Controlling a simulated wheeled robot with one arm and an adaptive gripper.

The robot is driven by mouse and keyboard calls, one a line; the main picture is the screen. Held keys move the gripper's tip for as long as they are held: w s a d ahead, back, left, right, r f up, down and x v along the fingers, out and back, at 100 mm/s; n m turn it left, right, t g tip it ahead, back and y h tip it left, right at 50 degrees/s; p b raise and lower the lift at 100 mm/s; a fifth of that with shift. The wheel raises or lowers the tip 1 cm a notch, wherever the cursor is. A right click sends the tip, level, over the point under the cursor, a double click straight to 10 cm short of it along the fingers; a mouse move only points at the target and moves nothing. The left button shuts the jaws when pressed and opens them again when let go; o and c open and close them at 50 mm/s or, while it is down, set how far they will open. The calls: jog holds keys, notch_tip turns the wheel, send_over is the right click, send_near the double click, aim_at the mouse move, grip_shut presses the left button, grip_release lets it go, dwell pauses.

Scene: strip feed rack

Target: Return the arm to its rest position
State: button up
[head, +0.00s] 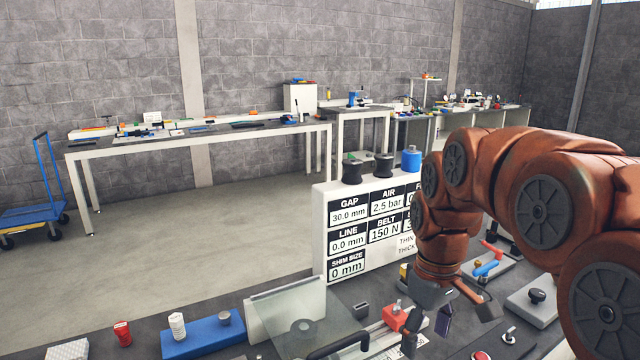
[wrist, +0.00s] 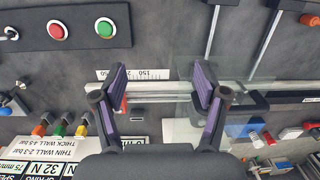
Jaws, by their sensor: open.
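My arm (head: 500,180) reaches in from the right in the head view, bent over the workbench. My gripper (head: 462,318) points down above the bench near the strip feed parts. In the wrist view my gripper (wrist: 158,92) shows its two purple-padded fingers spread apart. Nothing is held between them. Below them are a pale rail (wrist: 265,86) and part of a scale strip (wrist: 140,75). In the head view the arm hides part of the sign and of the bench behind it.
A blue cart (head: 35,212) stands far left; the floor between is clear.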

jog(key=s+f+m+p, duration=0.1)
jog(key=s+f+m, duration=0.2)
jog(key=s, duration=0.8)
jog(key=s+f+m+g+p, duration=0.1)
jog(key=s+f+m+p, duration=0.1)
jog(key=s, duration=0.9)
jog(key=shift+s+d+f+m, duration=0.4)
jog(key=shift+m, duration=0.3)
